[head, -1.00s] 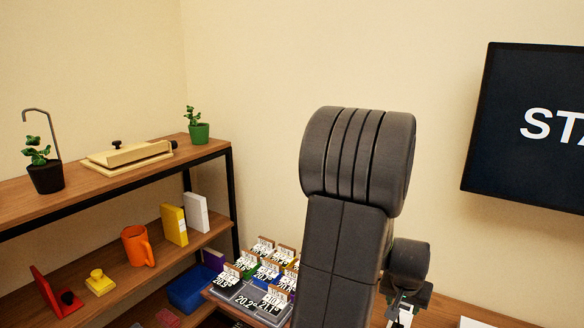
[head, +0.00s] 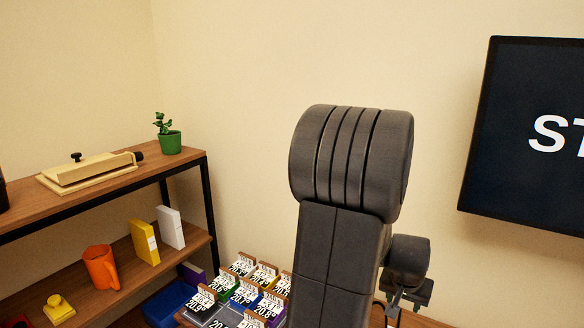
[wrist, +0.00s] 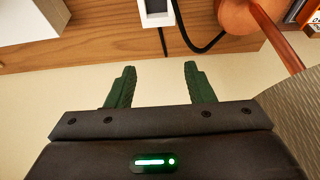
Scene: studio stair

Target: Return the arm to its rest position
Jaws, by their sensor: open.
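My arm stands folded upright in the middle of the head view, with its dark links filling the centre. In the wrist view my gripper (wrist: 158,84) shows two green fingers spread apart with nothing between them. Beyond the fingertips are a pale surface and the edge of a wooden top (wrist: 110,52).
A wooden shelf (head: 110,187) at left holds a green potted plant (head: 168,135), an orange mug (head: 100,267) and upright books. Several small labelled bins (head: 240,290) stand close left of my arm. A dark screen (head: 530,130) hangs at right. A black cable (wrist: 205,45) lies near the fingers.

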